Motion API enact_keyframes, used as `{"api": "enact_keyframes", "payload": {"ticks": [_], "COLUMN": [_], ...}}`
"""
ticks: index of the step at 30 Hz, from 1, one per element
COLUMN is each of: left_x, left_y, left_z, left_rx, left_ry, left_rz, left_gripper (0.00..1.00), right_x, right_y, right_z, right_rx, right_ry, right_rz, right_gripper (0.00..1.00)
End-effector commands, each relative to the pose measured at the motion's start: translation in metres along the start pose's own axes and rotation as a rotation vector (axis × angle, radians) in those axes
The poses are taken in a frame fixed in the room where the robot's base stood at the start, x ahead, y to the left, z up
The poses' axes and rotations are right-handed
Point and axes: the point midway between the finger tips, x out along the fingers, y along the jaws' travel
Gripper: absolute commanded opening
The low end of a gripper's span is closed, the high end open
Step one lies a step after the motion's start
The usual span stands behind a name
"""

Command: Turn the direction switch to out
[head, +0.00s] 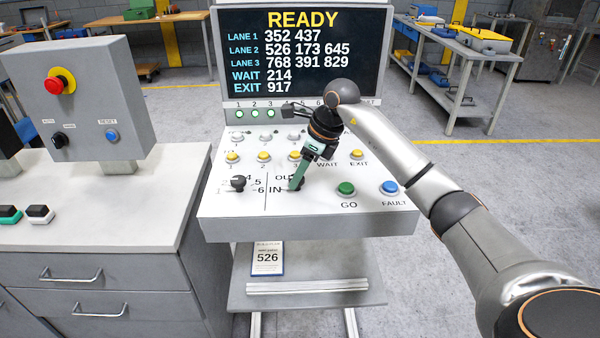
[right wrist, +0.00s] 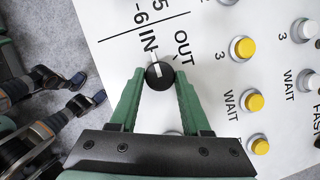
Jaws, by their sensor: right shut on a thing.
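The direction switch (head: 299,184) is a black knob on the sloping console, beside the IN and OUT labels. In the right wrist view the knob (right wrist: 159,76) has a white pointer mark that appears to point toward the IN side, with OUT up and to its right. My right gripper (head: 296,180) reaches down onto the switch. Its green fingers (right wrist: 157,87) stand on either side of the knob and are shut on it. In the head view the fingers partly cover the knob and the OUT label. My left gripper is not in view.
A second black knob (head: 238,183) sits left of the switch. Yellow buttons (head: 263,157) are behind it; the green GO button (head: 346,188) and blue FAULT button (head: 389,188) are to the right. The screen (head: 301,55) reads READY. A box with a red button (head: 55,86) stands left.

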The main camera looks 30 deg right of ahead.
Motion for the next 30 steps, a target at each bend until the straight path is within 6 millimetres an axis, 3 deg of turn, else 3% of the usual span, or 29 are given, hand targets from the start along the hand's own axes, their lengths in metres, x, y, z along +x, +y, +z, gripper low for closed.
{"api": "enact_keyframes", "payload": {"ticks": [1,11,22,30], "left_x": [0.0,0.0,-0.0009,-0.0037], "left_y": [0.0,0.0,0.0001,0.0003], "left_z": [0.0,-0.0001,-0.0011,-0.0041], "left_rx": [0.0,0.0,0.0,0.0], "left_ry": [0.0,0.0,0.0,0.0], "left_rz": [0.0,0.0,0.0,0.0], "left_gripper": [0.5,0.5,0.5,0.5], "right_x": [-0.0003,-0.0005,-0.0012,-0.0018], "right_y": [-0.0001,-0.0001,-0.0001,0.0013], "right_z": [0.0,0.0001,0.0002,0.0003], "right_rx": [0.0,0.0,0.036,0.184], "right_ry": [0.0,0.0,-0.001,0.0], "right_rz": [0.0,0.0,-0.017,-0.079], "right_gripper": [0.35,0.0,0.0,0.0]}}
